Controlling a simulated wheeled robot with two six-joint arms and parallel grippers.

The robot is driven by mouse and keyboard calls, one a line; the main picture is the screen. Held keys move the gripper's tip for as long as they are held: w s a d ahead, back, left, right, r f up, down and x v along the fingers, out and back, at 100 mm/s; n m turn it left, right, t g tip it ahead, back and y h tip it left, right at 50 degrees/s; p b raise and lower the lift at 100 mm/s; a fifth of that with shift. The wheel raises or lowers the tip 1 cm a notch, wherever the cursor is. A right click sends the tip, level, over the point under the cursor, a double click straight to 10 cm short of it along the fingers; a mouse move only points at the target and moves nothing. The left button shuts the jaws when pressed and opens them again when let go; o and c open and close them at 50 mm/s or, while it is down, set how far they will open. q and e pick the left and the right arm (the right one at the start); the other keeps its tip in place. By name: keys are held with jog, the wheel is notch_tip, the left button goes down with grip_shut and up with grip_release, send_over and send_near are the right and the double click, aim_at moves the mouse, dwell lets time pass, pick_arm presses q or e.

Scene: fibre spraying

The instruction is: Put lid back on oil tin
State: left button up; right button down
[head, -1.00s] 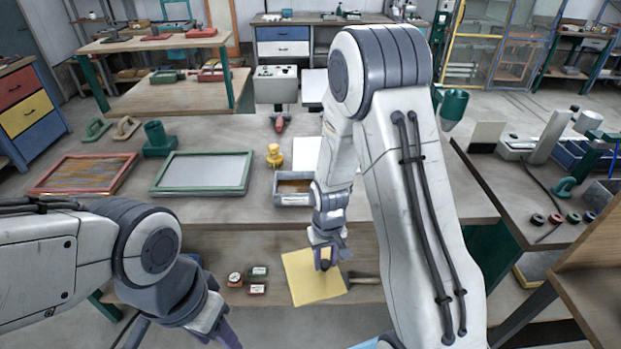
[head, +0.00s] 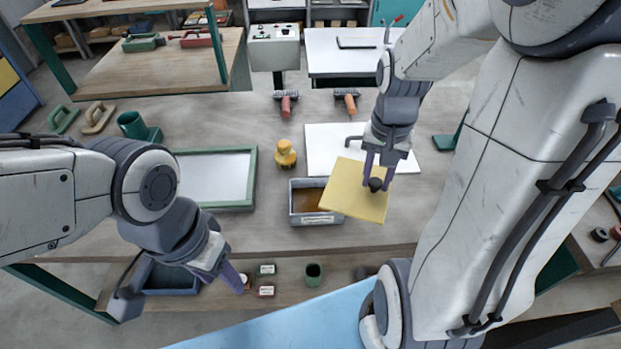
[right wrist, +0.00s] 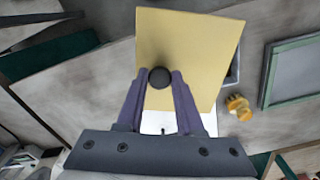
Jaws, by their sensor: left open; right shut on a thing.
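The lid is a flat yellow square with a dark round knob; it shows in the head view (head: 352,203) and the right wrist view (right wrist: 190,45). My right gripper (head: 377,180) is shut on the lid by its knob, and in the right wrist view its purple fingers (right wrist: 159,82) press on both sides of the knob. The lid is tilted in the picture and overlaps the right part of the oil tin (head: 316,219), a grey open box with brown oil and a label on its front. I cannot tell whether they touch. My left gripper (head: 232,282) is open and empty near the lower shelf.
A yellow-orange knobbed object (head: 286,154) stands behind the tin. A green-framed screen (head: 254,180) lies to the left. A white board (head: 322,140) lies behind the lid. A dark green cup (head: 313,274) and small labelled boxes (head: 266,270) sit on the lower shelf.

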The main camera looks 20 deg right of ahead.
jog(key=w+a+f+p, duration=0.3)
jog(key=w+a+f, duration=0.2)
jog(key=w+f, duration=0.5)
jog(key=shift+w+a+f+p, duration=0.25)
jog(key=shift+f+p, duration=0.1)
jog(key=shift+f, duration=0.1)
jog(key=shift+f+b, duration=0.35)
jog(key=shift+f, duration=0.15)
jog(key=c, duration=0.5)
grip_release()
jog(key=shift+c, duration=0.2)
